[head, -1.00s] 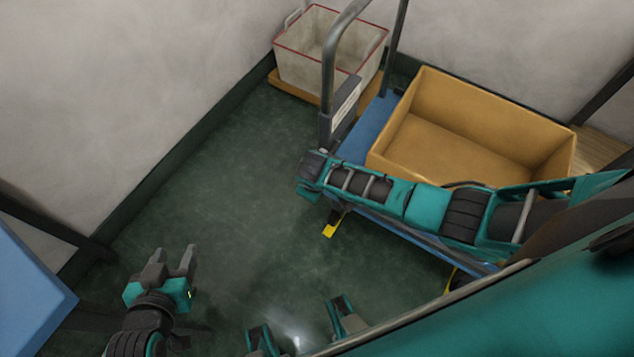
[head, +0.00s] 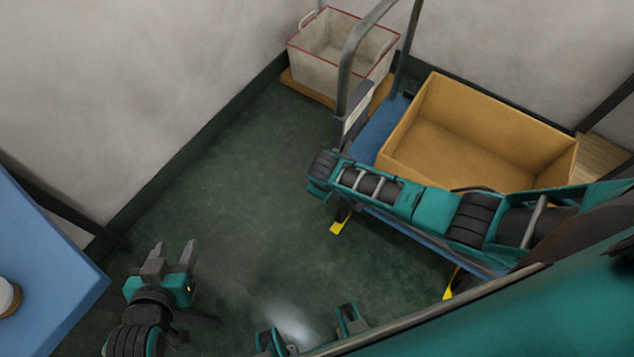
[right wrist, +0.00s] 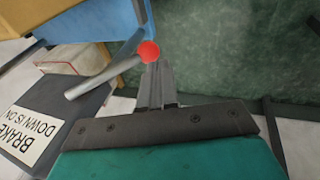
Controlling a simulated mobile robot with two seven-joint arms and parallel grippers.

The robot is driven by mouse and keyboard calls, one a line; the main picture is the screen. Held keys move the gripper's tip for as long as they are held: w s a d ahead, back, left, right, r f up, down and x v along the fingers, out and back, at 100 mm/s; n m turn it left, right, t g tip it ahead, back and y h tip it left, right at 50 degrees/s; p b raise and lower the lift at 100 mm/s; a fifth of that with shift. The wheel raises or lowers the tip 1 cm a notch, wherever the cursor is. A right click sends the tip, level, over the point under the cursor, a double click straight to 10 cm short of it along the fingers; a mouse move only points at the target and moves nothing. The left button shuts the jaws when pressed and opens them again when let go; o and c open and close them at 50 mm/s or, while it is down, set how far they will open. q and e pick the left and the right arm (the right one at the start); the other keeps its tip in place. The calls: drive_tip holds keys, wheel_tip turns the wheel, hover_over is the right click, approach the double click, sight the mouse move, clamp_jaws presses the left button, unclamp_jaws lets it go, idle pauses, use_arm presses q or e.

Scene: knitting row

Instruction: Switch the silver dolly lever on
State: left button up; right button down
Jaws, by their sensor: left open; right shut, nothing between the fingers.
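The silver lever (right wrist: 95,78) with a red ball end (right wrist: 148,52) shows in the right wrist view, sticking out from a dark grey panel (right wrist: 78,102). A white label (right wrist: 32,125) on the panel reads "BRAKE DOWN IS ON". My right gripper (right wrist: 154,75) is shut and empty, its fingertips close by the red ball; I cannot tell whether they touch. In the head view the dolly's blue deck (head: 368,146) and grey handle (head: 345,60) stand beyond my right arm, which hides the lever. My left gripper (head: 170,254) is open and empty over the floor, far from the dolly.
A tan box (head: 480,130) sits on the dolly. A pale bin with a red rim (head: 335,60) stands behind it by the wall. Yellow pieces (head: 341,228) show low at the dolly. A blue table (head: 45,270) is at left. The green floor (head: 230,190) between is clear.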

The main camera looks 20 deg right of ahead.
use_arm(q)
wheel_tip(320, 180, up, 3)
drive_tip(key=shift+d+f+p, duration=0.1)
drive_tip(key=shift+d+p, duration=0.05)
drive_tip(key=shift+p, duration=0.8)
use_arm(e)
drive_tip(key=s+a+v, duration=0.1)
drive_tip(key=v, duration=0.9)
drive_tip(key=shift+s+a+f, duration=0.15)
drive_tip(key=shift+a+f, duration=0.15)
use_arm(q)
drive_tip(key=shift+s, duration=0.1)
use_arm(e)
drive_tip(key=s+a+r+m+t+y, duration=0.2)
drive_tip(key=s+m+t+y, duration=0.1)
drive_tip(key=s+y, duration=0.15)
use_arm(q)
drive_tip(key=shift+s, duration=0.1)
use_arm(e)
drive_tip(key=s+d+r+m+t, duration=0.2)
drive_tip(key=s+d+r+t, duration=0.1)
drive_tip(key=d+r, duration=0.3)
drive_tip(key=shift+d+t+h, duration=0.35)
drive_tip(key=shift+d+t, duration=0.1)
drive_tip(key=shift+t, duration=0.15)
